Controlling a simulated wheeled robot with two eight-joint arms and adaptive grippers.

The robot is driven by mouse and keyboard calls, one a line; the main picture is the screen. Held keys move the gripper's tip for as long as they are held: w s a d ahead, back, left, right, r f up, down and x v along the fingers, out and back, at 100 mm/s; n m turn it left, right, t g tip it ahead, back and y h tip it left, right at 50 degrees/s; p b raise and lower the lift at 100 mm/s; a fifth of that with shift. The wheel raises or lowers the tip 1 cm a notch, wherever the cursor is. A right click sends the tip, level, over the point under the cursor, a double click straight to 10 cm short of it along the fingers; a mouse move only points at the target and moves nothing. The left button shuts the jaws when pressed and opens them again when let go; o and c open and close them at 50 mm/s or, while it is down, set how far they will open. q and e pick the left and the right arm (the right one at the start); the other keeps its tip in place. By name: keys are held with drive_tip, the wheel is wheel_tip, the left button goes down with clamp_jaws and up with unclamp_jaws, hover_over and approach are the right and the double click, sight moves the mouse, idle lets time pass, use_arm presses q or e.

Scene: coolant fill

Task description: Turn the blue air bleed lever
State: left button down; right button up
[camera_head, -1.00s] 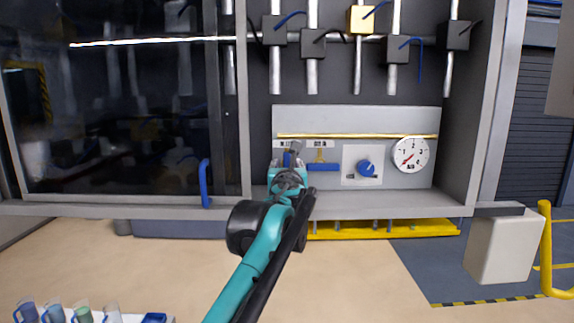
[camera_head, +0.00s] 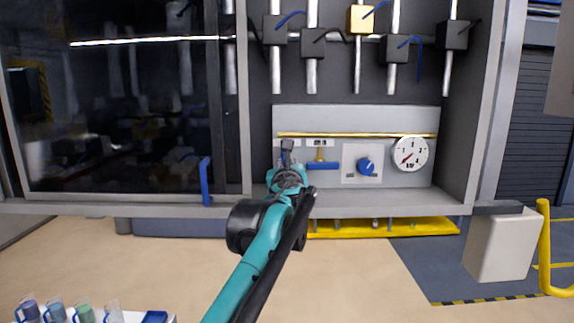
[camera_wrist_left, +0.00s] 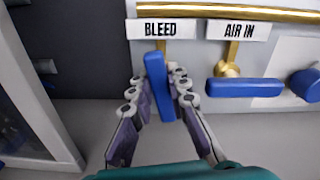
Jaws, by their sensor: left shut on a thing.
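The blue bleed lever (camera_wrist_left: 157,84) sits under the BLEED label (camera_wrist_left: 161,28) in the left wrist view. It hangs near vertical, tilted slightly, its lower end to the right. My left gripper (camera_wrist_left: 161,92) is shut on it, one finger on each side. In the head view the gripper (camera_head: 287,158) is at the left part of the grey panel (camera_head: 380,118) and hides most of the lever. My right gripper is not in view.
A horizontal blue AIR IN lever (camera_wrist_left: 245,88) is close to the right of the gripper. A blue knob (camera_head: 366,167) and a round gauge (camera_head: 410,154) are farther right. A glass door with a blue handle (camera_head: 206,182) is at the left. Valves (camera_head: 313,43) hang above.

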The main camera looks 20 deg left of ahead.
use_arm(q)
drive_tip(key=n, duration=0.4)
drive_tip(key=shift+a+n, duration=0.1)
drive_tip(key=shift+n, duration=0.2)
drive_tip(key=n, duration=0.3)
drive_tip(key=shift+n, duration=0.4)
drive_tip(key=n, duration=0.3)
drive_tip(key=shift+a+f, duration=0.1)
drive_tip(key=shift+n, duration=2)
drive_tip(key=c, duration=1.4)
unclamp_jaws()
drive_tip(key=shift+c, duration=0.2)
drive_tip(key=shift+w+f, duration=0.15)
drive_tip(key=shift+w, duration=0.05)
